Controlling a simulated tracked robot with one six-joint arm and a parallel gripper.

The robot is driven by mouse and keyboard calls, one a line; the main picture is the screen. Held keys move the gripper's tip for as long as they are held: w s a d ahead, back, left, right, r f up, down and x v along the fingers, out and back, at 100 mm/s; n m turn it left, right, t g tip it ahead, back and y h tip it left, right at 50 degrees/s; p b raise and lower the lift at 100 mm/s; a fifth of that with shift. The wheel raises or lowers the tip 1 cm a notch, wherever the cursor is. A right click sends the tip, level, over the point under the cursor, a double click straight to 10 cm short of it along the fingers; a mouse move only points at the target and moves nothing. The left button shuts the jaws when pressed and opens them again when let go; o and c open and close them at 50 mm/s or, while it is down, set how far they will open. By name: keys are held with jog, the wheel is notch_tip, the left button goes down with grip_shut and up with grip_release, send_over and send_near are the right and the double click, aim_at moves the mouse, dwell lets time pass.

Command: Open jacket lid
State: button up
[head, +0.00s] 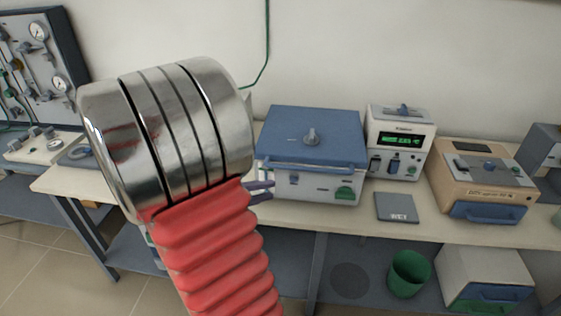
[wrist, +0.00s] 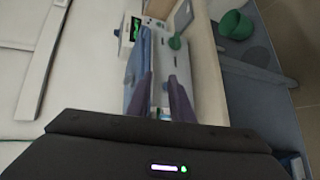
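The blue lid (head: 314,128) lies shut on a white box-shaped furnace (head: 300,187) on the bench. It has a grey knob on top and a blue bar handle (head: 318,165) along its front edge. My gripper (head: 268,190) shows only in part at the furnace's left front corner, below the handle's left end; my arm hides the rest. In the wrist view, the two dark purple fingers of my gripper (wrist: 160,92) stand apart with a gap between them, pointing at the furnace front. The blue lid (wrist: 145,50) is beyond the fingers there. Contact cannot be told.
To the right stand a white instrument with a green display (head: 402,140) and a tan box (head: 485,178). A small grey sign (head: 397,207) lies on the bench. A green bin (head: 408,273) is on the lower shelf. A gauge panel (head: 40,60) stands far left.

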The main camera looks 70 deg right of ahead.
jog(key=h, duration=0.2)
send_near(309, 170)
jog(key=shift+w+a+g, duration=0.3)
jog(key=shift+w+a, duration=0.8)
jog(key=shift+w, duration=0.2)
jog(key=shift+d, duration=0.1)
jog(key=shift+x, duration=6.8)
jog(key=shift+c, duration=0.7)
jog(key=shift+f, duration=0.1)
grip_shut()
